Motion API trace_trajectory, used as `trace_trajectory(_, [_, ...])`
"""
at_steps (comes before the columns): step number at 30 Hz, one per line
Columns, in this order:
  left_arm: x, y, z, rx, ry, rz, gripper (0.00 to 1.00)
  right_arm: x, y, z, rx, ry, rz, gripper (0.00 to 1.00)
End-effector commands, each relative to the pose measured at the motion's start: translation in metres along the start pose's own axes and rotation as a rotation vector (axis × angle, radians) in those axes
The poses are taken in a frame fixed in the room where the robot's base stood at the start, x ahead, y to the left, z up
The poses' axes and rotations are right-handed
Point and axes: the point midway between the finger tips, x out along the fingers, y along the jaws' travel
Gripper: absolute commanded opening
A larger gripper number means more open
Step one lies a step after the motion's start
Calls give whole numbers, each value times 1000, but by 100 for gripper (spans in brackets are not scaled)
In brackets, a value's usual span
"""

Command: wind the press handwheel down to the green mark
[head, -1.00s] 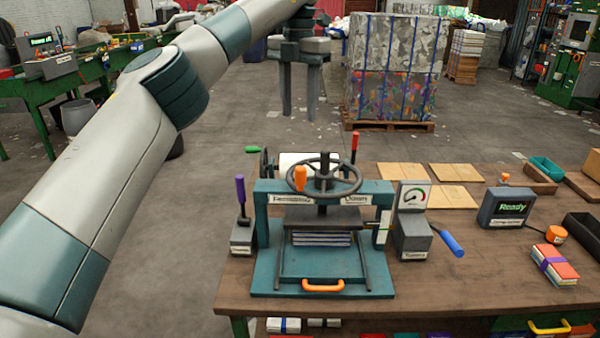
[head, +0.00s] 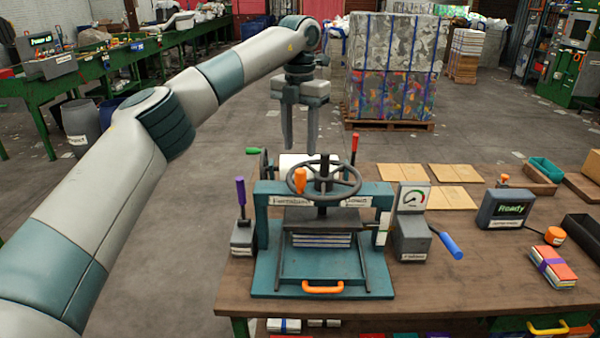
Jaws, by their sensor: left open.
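The press (head: 268,215) is a teal frame on the wooden table, with a dark handwheel (head: 347,191) lying flat on top. An orange knob (head: 300,181) stands up from the wheel's front left rim. A dark plate (head: 320,219) sits under the crossbar, above a stack of sheets (head: 321,240). I cannot make out a green mark on the press; a white scale strip (head: 384,228) is on its right post. My left gripper (head: 299,150) is open and empty, pointing down, above and behind the wheel, apart from it. My right gripper is not in view.
A purple-handled lever (head: 240,193) stands left of the press. A gauge box (head: 413,199) and a blue-handled crank (head: 452,244) stand at its right. A red-topped lever (head: 355,145) and a green handle (head: 253,150) rise behind. A display reading Ready (head: 507,209) is farther right.

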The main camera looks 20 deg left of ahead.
Motion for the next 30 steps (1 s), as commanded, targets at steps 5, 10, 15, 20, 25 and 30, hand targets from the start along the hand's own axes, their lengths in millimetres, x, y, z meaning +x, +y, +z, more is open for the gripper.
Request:
trace_trajectory(5, [31, 0, -1, 1, 2, -2, 42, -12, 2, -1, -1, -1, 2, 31])
trace_trajectory(10, [60, 0, -1, 0, 3, -1, 42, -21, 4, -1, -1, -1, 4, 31])
trace_trajectory(15, [82, 0, 0, 1, 1, -2, 42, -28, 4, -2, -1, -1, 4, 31])
trace_trajectory(20, [93, 0, 0, 0, 0, -1, 42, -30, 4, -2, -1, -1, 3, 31])
trace_trajectory(25, [96, 0, 0, 0, -1, -1, 42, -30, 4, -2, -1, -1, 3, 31])
trace_trajectory(30, [96, 0, 0, 0, -1, -1, 42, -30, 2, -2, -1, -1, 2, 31])
